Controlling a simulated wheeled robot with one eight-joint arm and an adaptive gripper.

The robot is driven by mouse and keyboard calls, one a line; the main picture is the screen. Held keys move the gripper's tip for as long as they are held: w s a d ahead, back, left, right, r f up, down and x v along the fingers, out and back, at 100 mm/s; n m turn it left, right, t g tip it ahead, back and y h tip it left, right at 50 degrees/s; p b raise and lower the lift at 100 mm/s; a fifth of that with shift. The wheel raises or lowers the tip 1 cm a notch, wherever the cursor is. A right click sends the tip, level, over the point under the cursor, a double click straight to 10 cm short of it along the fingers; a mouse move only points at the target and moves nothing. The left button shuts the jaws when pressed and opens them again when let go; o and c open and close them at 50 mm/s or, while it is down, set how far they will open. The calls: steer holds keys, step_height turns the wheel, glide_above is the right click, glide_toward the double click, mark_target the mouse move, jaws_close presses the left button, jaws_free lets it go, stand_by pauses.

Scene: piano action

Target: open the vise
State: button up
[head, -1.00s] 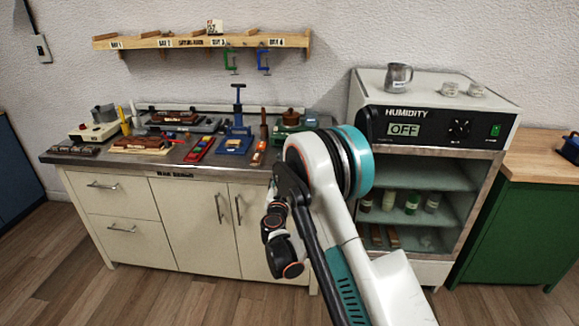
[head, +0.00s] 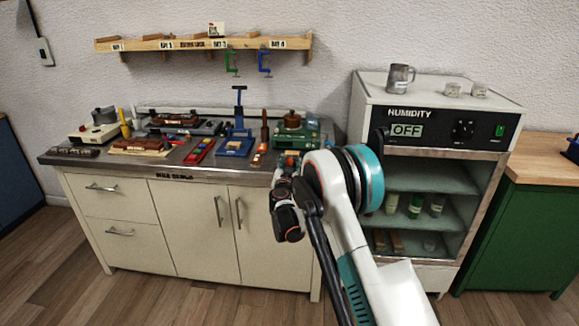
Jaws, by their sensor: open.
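A blue tool (head: 236,143) with an upright T-shaped handle stands on the metal bench top (head: 128,171), right of its middle; it may be the vise, but at this size I cannot tell whether its jaws are apart.
A red tray (head: 200,152), a brown wooden piece (head: 142,146) and a white machine (head: 93,131) crowd the bench. A wall shelf (head: 130,43) with hanging clamps is above. The humidity cabinet (head: 440,110) stands close right of my arm. Floor at front left is clear.

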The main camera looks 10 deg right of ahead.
steer(key=c, duration=1.1)
steer(key=shift+o, duration=0.2)
steer(key=shift+a+n, duration=0.1)
steer(key=shift+n, duration=2.8)
steer(key=o, duration=1.1)
steer(key=shift+c, duration=0.2)
